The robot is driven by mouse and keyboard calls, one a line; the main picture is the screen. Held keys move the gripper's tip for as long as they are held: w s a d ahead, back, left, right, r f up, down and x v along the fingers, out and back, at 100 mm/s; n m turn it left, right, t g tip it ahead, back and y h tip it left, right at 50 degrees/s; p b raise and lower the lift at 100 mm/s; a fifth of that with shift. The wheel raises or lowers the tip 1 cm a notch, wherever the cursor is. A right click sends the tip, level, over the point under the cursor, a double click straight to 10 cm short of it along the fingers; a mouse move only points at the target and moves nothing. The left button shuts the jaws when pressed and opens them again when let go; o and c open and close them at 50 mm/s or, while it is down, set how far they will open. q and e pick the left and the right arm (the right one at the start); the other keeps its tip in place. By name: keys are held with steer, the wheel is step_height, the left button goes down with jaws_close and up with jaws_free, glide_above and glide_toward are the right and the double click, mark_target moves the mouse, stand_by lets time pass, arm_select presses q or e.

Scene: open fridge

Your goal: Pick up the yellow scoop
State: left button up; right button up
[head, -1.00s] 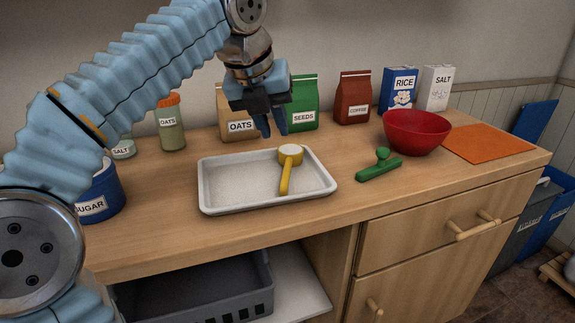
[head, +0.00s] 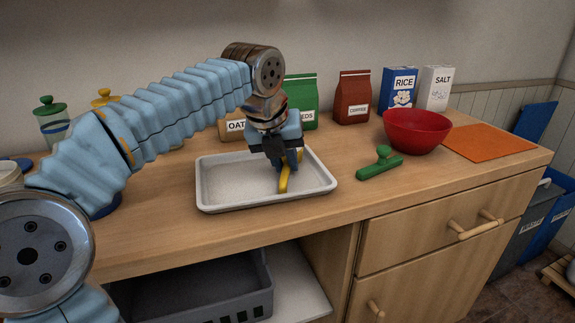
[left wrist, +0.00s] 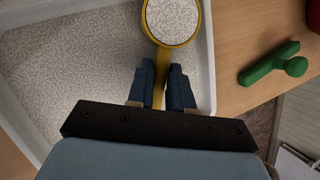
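The yellow scoop (head: 284,181) lies in the white tray (head: 222,205), its handle toward the tray's front edge. In the left wrist view the scoop's round bowl (left wrist: 172,20) is at the top, filled with speckled pale grains. My left gripper (head: 287,163) is down over the tray and hides much of the scoop in the head view. In the left wrist view its dark fingers (left wrist: 162,82) straddle the handle, one on each side, and look apart. Whether they touch the handle is hard to tell. My right gripper is not in view.
A green scoop-like tool (head: 379,165) and a red bowl (head: 417,130) are right of the tray. An orange mat (head: 490,143) lies farther right. Bags and boxes, such as coffee (head: 352,98) and rice (head: 399,88), stand along the wall. The counter right of the tray's front is clear.

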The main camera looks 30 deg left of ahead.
mark_target(285, 163)
arm_select(q)
jaws_close()
steer(key=shift+r, duration=0.25)
step_height(285, 163, up, 3)
steer(key=shift+f+p, duration=0.15)
steer(key=shift+p, duration=0.35)
steer(key=s+r, duration=0.1)
steer(key=r, duration=0.1)
steer(key=s+d+r, duration=0.1)
steer(key=r, duration=0.1)
steer(key=s+d+r+p, duration=0.1)
steer(key=s+r, duration=0.1)
steer(key=shift+d, duration=0.25)
steer(key=s+d+r, duration=0.4)
steer(key=s+d, duration=0.1)
steer(key=s, duration=0.3)
steer(key=shift+w+a, duration=0.1)
steer(key=shift+w, duration=0.05)
